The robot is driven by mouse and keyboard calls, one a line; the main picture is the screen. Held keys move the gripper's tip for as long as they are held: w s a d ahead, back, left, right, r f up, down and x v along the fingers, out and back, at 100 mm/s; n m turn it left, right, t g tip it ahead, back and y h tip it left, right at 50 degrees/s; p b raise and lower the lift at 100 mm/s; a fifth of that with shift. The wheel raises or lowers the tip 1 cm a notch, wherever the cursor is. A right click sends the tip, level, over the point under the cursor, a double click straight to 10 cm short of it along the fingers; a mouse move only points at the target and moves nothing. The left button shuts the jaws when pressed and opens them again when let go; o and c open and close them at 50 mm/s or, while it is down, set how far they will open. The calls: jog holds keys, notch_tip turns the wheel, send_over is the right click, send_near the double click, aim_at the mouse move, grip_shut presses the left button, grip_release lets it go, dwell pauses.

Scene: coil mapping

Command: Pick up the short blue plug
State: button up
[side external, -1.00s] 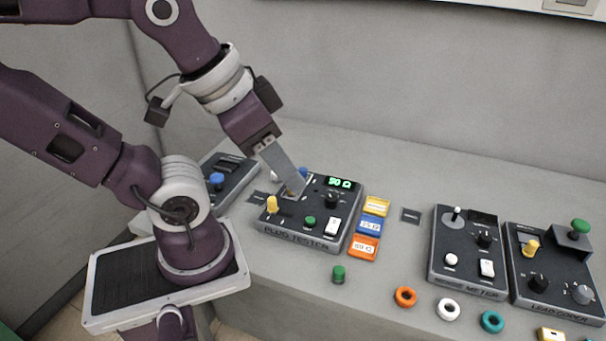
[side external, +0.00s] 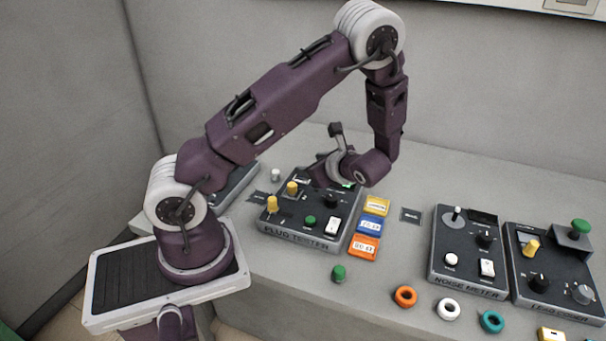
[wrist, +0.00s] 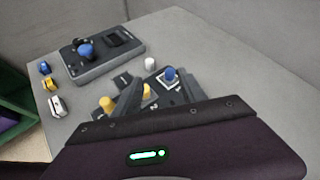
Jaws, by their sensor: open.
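In the wrist view a blue plug (wrist: 170,75) stands upright in a pale-framed square on the plug tester. My arm hides it in the side view. Another blue piece (wrist: 86,50) sits on the grey box at the upper left; I cannot compare their lengths with certainty. My gripper (wrist: 163,86) is open and empty, its two dark fingers apart, with the blue plug just beyond the tips in the picture. In the side view my wrist covers the fingers, above the back of the plug tester (side external: 293,239).
Two yellow plugs (side external: 272,204) stand on the tester's left part, close to the fingers in the wrist view. A white plug (side external: 275,175) stands behind the tester. A green plug (side external: 339,273) stands in front. Coloured tags (side external: 374,224) lie to its right; a noise meter (side external: 467,252) stands farther right.

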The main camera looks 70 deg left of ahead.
aim_at(305, 181)
jog(key=a+f+m, duration=0.1)
jog(key=f, duration=0.1)
jog(key=w+a+f+m+t+y, duration=0.1)
jog(key=f+m, duration=0.1)
jog(key=w+f+m, duration=0.1)
jog(key=f, duration=0.1)
jog(key=shift+w+a+t, duration=0.15)
jog(key=shift+a+t, duration=0.15)
jog(key=shift+a, duration=0.1)
jog(key=x, duration=0.6)
jog(key=shift+s+a, duration=0.35)
jog(key=shift+a, duration=0.1)
grip_shut()
